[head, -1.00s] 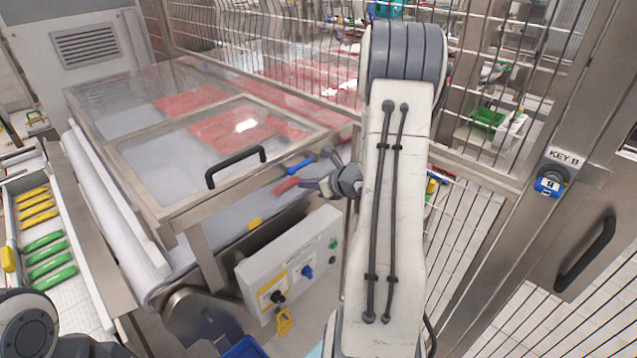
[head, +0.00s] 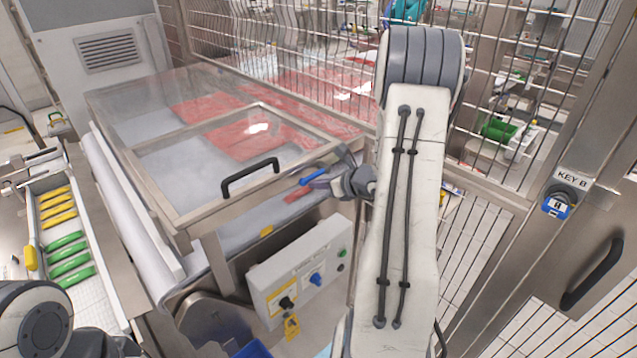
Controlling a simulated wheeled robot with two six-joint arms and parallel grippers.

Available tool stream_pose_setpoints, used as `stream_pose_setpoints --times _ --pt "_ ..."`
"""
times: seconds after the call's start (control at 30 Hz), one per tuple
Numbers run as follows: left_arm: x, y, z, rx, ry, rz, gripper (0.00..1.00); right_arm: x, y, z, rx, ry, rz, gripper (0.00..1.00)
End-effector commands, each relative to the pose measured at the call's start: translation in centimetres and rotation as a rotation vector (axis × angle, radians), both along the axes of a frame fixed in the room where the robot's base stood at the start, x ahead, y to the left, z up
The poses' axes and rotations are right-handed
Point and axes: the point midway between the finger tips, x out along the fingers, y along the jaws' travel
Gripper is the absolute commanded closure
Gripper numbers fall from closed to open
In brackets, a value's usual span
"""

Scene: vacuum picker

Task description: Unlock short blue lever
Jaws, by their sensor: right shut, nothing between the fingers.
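A short blue lever (head: 313,176) sticks out at the right front edge of the glass-covered conveyor (head: 185,215). A red lever (head: 297,195) lies just below it. My right gripper (head: 326,177) is at the blue lever's right end, its fingers pointing left. It is shut with nothing in it, and a finger appears to overlap the lever; I cannot tell if they touch. The lever's right end is partly hidden by the gripper. Only part of my left arm shows at the lower left; its gripper is out of view.
A control box (head: 300,272) with knobs stands below the conveyor's front edge. A hinged lid with a black handle (head: 250,178) is left of the levers. A wire fence (head: 300,40) runs behind. A tray with yellow and green handles (head: 90,295) is at the left.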

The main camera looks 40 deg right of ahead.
Motion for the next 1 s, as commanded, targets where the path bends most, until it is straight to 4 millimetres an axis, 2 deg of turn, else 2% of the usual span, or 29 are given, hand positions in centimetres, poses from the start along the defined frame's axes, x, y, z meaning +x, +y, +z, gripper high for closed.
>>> stream_pose_setpoints --times 0.67,1.0 --pt "0.0 0.0 2.1 0.000 0.000 0.001 0.50 0.0 0.0 0.9 0.128 0.009 -0.001 1.00" --pt "0.0 0.0 5.5 0.000 0.000 0.002 0.50 0.0 -0.2 2.4 0.333 0.025 0.000 1.00"
